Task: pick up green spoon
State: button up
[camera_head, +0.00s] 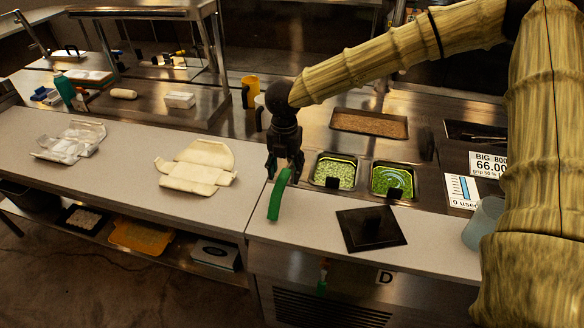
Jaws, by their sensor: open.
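The green piece's upper end overlaps the fingers in the picture. I cannot tell whether they touch it, or whether it rests on the counter.
Two square tubs of green food (334,172) (392,180) sit just right of my gripper. A black square lid (371,228) lies in front of them. A small green-and-red item (322,275) shows below the counter.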

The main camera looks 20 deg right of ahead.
aim_at(283, 181)
jog(key=shift+w+a+f+p, duration=0.2)
jog(key=shift+w+f+p, duration=0.15)
jog(key=shift+w+f, duration=0.75)
jog(key=shift+s+f+p, duration=0.2)
jog(key=shift+f+p, duration=0.1)
jog(key=shift+f, duration=0.15)
jog(key=shift+s+f+p, duration=0.35)
jog(key=shift+s+f, duration=0.2)
jog(key=shift+f, duration=0.05)
jog(key=shift+w+a+f, duration=0.15)
jog(key=shift+w+f, duration=0.05)
jog(key=shift+f, duration=0.6)
jog(key=shift+w+f, duration=0.2)
jog(key=shift+f, duration=0.1)
jog(key=shift+s+r, duration=0.2)
jog(key=shift+s, duration=0.1)
jog(key=shift+c, duration=0.2)
jog(key=shift+w+f, duration=0.1)
jog(key=shift+w, duration=0.1)
jog(key=c, duration=1)
jog(key=shift+s, duration=0.1)
jog(key=shift+c, duration=0.4)
